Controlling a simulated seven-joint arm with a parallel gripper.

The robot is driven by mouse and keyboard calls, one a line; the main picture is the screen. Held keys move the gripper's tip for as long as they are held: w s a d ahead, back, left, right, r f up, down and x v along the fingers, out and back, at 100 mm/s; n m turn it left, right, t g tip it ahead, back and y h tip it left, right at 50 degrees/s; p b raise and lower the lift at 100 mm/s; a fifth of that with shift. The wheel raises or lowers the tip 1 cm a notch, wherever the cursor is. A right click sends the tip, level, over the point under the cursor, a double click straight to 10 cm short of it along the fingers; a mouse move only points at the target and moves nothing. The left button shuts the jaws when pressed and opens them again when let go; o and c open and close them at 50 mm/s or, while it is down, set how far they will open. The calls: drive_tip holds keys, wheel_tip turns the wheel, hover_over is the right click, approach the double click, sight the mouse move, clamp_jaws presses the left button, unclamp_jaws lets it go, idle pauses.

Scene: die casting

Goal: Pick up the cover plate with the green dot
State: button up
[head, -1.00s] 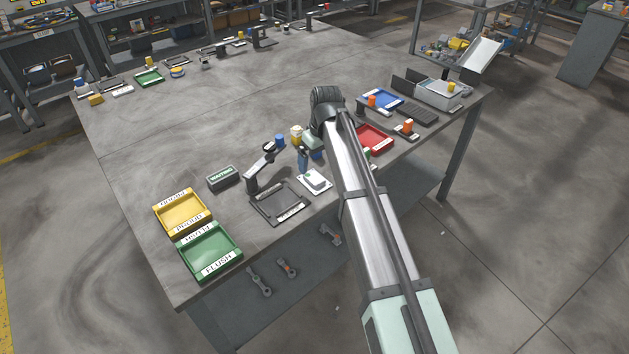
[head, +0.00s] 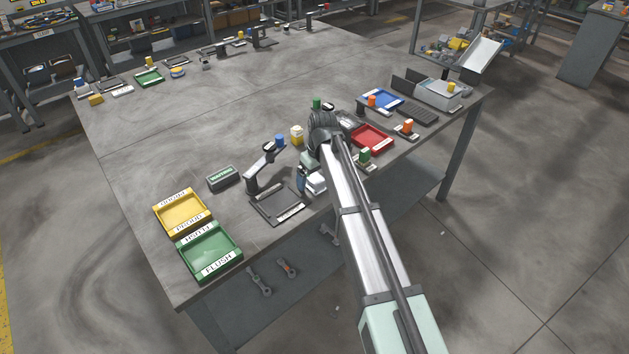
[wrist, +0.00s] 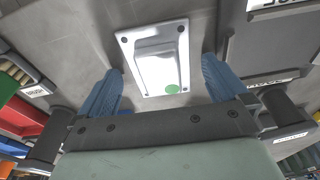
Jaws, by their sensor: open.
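The cover plate (wrist: 151,72) is white with a raised block in the middle, dark corner holes and a green dot (wrist: 171,89) near one edge. In the wrist view it lies on the table between and beyond the blue fingers of my gripper (wrist: 163,88). The fingers are open, one on each side, with no visible contact. In the head view the plate (head: 316,183) is partly hidden by my arm, and my gripper (head: 304,180) is just beside it, mostly hidden; the dot cannot be made out there.
A dark grey tray (head: 262,212) lies left of the plate, with a small dark stand (head: 251,184) behind it. A red tray (head: 386,143) and a green-topped piece (head: 365,156) are to the right. Green (head: 236,262) and yellow (head: 160,220) trays sit further left.

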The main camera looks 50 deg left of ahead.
drive_tip(key=c, duration=1.5)
